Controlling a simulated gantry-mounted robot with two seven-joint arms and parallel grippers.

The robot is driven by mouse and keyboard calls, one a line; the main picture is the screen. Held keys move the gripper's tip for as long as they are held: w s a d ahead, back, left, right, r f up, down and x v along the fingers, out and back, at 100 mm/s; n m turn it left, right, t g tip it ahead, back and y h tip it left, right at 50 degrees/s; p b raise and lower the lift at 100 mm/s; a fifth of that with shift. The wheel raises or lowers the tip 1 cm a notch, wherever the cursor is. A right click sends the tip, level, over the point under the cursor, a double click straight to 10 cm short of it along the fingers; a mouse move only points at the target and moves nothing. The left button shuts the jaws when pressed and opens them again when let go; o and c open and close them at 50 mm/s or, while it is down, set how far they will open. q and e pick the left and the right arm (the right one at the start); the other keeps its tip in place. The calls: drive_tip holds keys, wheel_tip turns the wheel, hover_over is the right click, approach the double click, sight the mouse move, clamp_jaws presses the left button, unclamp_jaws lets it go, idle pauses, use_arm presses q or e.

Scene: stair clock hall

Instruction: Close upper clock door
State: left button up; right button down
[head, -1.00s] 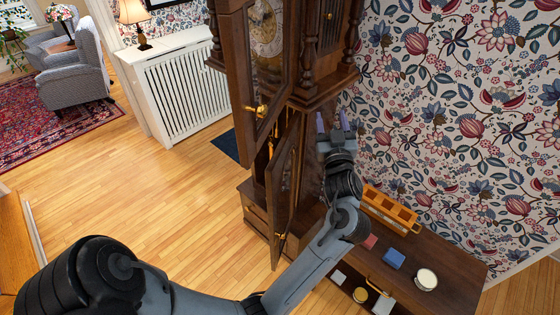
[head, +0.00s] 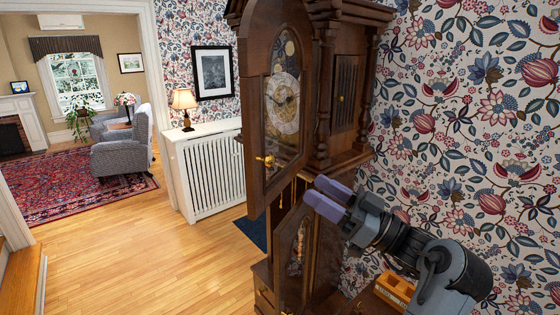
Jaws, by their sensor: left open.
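The tall dark wooden clock has its upper door (head: 258,185) swung open toward the left front. The door has a glass pane, and the round clock dial (head: 283,103) shows through it. A brass knob (head: 266,160) sits on the door's lower part. My left gripper (head: 315,190) is open and empty, its two purple fingers pointing left. It appears just right of the upper door's lower corner, below the clock's hood; whether it touches anything I cannot tell. The lower clock door (head: 293,258) also stands ajar. My right gripper is not in view.
A low cabinet with an orange-brown wooden rack (head: 394,290) is at the bottom right, partly hidden by my arm. A white radiator cover (head: 205,170) with a lamp (head: 184,105) stands to the left. Open wooden floor (head: 130,250) lies left of the clock.

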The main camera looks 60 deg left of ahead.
sight(274, 162)
use_arm(q)
drive_tip(key=p+x, duration=0.4)
drive_tip(key=x, duration=0.4)
drive_tip(key=shift+p, duration=0.35)
drive_tip(key=shift+x, duration=0.8)
clamp_jaws()
